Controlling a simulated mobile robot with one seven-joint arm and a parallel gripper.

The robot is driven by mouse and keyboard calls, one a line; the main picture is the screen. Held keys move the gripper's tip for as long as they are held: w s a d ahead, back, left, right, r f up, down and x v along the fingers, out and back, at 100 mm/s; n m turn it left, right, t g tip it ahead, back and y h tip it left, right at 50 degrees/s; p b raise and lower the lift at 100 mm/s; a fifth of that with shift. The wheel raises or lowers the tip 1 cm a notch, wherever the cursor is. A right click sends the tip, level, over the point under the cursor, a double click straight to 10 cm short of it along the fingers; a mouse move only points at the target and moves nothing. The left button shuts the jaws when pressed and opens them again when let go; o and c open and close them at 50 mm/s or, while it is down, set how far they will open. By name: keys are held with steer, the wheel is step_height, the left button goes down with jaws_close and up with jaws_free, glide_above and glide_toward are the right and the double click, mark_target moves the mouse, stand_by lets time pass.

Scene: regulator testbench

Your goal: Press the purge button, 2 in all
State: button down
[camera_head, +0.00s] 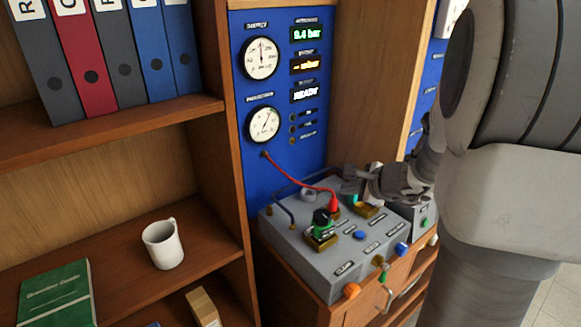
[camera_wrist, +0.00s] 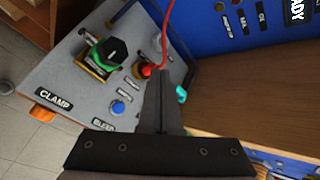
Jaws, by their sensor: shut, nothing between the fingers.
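A grey testbench unit (camera_head: 330,265) stands on a wooden cabinet. A round blue button (camera_head: 359,235) sits on its top face and also shows in the wrist view (camera_wrist: 118,107). The small labels beside it are too blurred to read, so I cannot confirm which control is purge. My gripper (camera_head: 362,187) is over the back right of the unit, pointing left. In the wrist view my fingers (camera_wrist: 160,80) are shut and empty, right of the blue button and beside the red fitting (camera_wrist: 148,70). Whether they touch anything is unclear.
A green and black regulator (camera_head: 321,225) stands in a brass clamp, left of the blue button. A red hose (camera_head: 300,180) runs to the blue gauge panel (camera_head: 285,85), which shows 9.4 bar and READY. Orange and blue knobs line the unit's front. Shelves with a mug (camera_head: 163,245) stand left.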

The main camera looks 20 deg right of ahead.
steer(key=s+d+f+m+h+p, duration=0.1)
steer(key=s+d+f+m, duration=0.1)
steer(key=d, duration=0.3)
steer(key=shift+d+f+m+g, duration=0.25)
steer(key=shift+f+m+g, duration=0.2)
steer(key=shift+m, duration=0.25)
steer(key=shift+f, duration=0.1)
steer(key=b, duration=0.6)
glide_above(363, 236)
step_height(363, 236, down, 7)
steer(key=shift+f, duration=0.2)
steer(key=shift+f+b, duration=0.6)
steer(key=shift+b, duration=0.3)
steer(key=shift+f, duration=0.1)
steer(key=shift+f+b, duration=0.3)
steer(key=shift+b, duration=0.3)
